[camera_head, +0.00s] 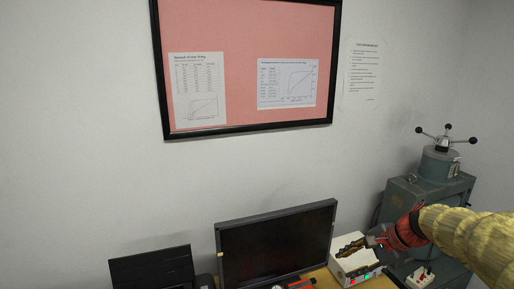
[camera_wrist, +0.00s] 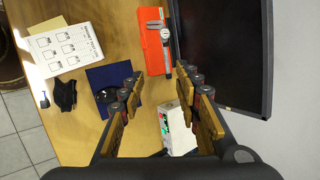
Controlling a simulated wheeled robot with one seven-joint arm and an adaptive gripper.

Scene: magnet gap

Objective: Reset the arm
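My arm (camera_head: 465,235), in a pale yellow sleeve with a red cuff, reaches in from the right edge in the head view. My gripper (camera_head: 352,258) has brown finger pads and shows in front of a white box. In the wrist view my gripper (camera_wrist: 157,78) points down at the wooden table, its two fingers wide apart with nothing between them. Nothing is held.
A black monitor (camera_head: 275,243) stands left of my gripper. The white box (camera_wrist: 177,128) has lit indicators. An orange case with a gauge (camera_wrist: 155,42), blue folder (camera_wrist: 110,80) and printed sheet (camera_wrist: 62,50) lie on the table (camera_wrist: 75,140). A grey-green machine (camera_head: 440,165) stands right.

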